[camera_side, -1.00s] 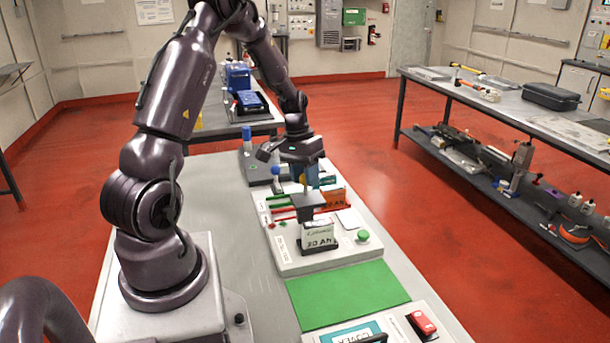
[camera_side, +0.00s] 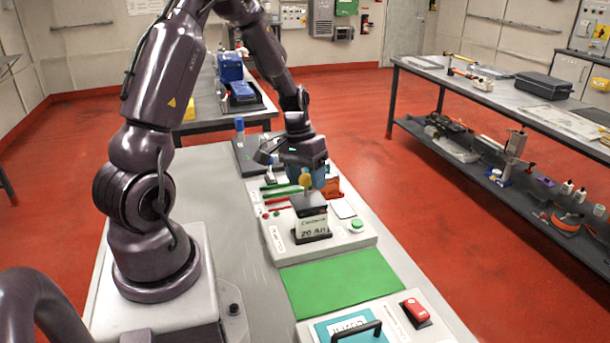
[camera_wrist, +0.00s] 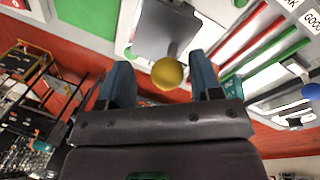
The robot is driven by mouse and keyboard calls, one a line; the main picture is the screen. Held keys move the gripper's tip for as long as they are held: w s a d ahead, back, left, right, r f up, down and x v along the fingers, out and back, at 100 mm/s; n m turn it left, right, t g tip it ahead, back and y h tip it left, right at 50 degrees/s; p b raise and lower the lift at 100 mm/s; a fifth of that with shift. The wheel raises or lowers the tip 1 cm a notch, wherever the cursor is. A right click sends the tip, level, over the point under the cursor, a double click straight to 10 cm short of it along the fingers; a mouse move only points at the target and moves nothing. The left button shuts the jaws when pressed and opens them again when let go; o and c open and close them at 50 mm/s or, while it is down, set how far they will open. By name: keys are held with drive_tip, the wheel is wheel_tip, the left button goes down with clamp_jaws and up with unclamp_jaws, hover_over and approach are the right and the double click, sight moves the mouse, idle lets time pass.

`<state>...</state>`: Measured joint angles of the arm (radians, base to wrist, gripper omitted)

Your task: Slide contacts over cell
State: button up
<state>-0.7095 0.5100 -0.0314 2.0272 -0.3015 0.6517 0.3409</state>
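The dark grey contact block (camera_side: 309,204) is a flat plate with a yellow ball knob (camera_side: 305,181) on top. It sits at the top of the white cell (camera_side: 312,228) marked 20 AH, covering its top edge. Whether it touches the cell everywhere I cannot tell. My gripper (camera_side: 306,172) is directly above the block, pointing down. In the wrist view my gripper's two blue fingers (camera_wrist: 163,75) stand apart either side of the yellow knob (camera_wrist: 167,73), with a visible gap on the left and a narrow one on the right.
The cell stands on a light panel (camera_side: 286,251) with a green button (camera_side: 355,226) and red and green bars at the left. An orange block (camera_side: 333,188) is close behind. A bare green mat (camera_side: 340,284) and a teal case (camera_side: 345,331) lie in front.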

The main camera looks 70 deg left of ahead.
drive_tip(key=shift+a, duration=0.1)
drive_tip(key=shift+a+r, duration=0.1)
drive_tip(key=shift+r, duration=0.15)
wheel_tip(320, 180, up, 12)
drive_tip(key=s+a, duration=0.1)
drive_tip(key=a, duration=0.1)
drive_tip(key=shift+s, duration=0.2)
drive_tip(key=shift+d, duration=0.1)
drive_tip(key=s+d+r+m+t, duration=0.1)
drive_tip(key=s+d+r+m, duration=0.1)
drive_tip(key=d, duration=0.5)
drive_tip(key=s+d+r+m+t+y, duration=0.1)
drive_tip(key=s+d+r+m+t, duration=0.1)
drive_tip(key=d, duration=0.6)
drive_tip(key=s+d+r+m+t, duration=0.1)
drive_tip(key=s+d+r+m, duration=0.1)
drive_tip(key=s+d+r, duration=0.2)
drive_tip(key=s+d, duration=0.1)
drive_tip(key=d, duration=0.2)
drive_tip(key=shift+d+r+m+y, duration=0.15)
drive_tip(key=shift+r+m+y, duration=0.15)
drive_tip(key=shift+m+y, duration=0.1)
